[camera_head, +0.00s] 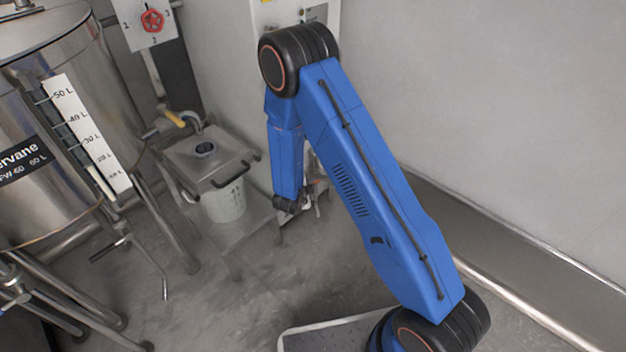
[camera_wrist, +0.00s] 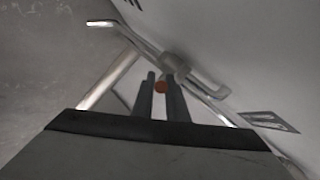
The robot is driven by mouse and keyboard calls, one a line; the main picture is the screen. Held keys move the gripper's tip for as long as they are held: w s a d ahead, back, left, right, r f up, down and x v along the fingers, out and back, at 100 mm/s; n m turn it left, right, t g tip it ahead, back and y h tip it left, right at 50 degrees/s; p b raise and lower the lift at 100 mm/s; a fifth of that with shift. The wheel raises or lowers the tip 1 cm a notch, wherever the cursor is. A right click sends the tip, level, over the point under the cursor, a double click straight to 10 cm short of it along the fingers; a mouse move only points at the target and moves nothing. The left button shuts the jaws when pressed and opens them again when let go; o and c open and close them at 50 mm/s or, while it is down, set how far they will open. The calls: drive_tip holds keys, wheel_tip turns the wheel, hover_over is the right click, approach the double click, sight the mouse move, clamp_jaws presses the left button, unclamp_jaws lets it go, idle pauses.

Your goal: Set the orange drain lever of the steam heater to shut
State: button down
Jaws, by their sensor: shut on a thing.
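The orange drain lever (camera_wrist: 160,87) shows in the wrist view as a small orange round end between the two dark fingers of my gripper (camera_wrist: 160,78). My gripper is shut on it. Just beyond the fingertips is a grey valve body (camera_wrist: 174,64) on a pale pipe. The rest of the lever is hidden by the fingers, so its angle cannot be told. In the head view my gripper (camera_head: 306,202) is low by the wall, below the white wall cabinet (camera_head: 328,14), and my arm covers much of that area.
A steel stand (camera_head: 205,165) with a white bucket (camera_head: 224,200) is left of my gripper. A large steel tank (camera_head: 50,180) with a level scale stands further left. The floor (camera_head: 255,285) in front is clear.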

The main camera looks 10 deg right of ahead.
drive_tip(key=shift+s+a+f+n+t+h, duration=0.1)
drive_tip(key=shift+f+n+t+h, duration=0.1)
drive_tip(key=shift+f+t+h, duration=0.35)
drive_tip(key=shift+s+a+f+n+t+h, duration=0.1)
drive_tip(key=shift+a+f+n+t+h, duration=0.1)
drive_tip(key=shift+f+t+h, duration=0.35)
drive_tip(key=shift+a+f+n+t+h, duration=0.1)
drive_tip(key=shift+f+n+t+h, duration=0.1)
drive_tip(key=shift+f+t+h, duration=0.35)
drive_tip(key=shift+f, duration=0.15)
drive_tip(key=c, duration=1.7)
unclamp_jaws()
drive_tip(key=shift+c, duration=0.2)
drive_tip(key=v, duration=1.7)
drive_tip(key=shift+s, duration=0.2)
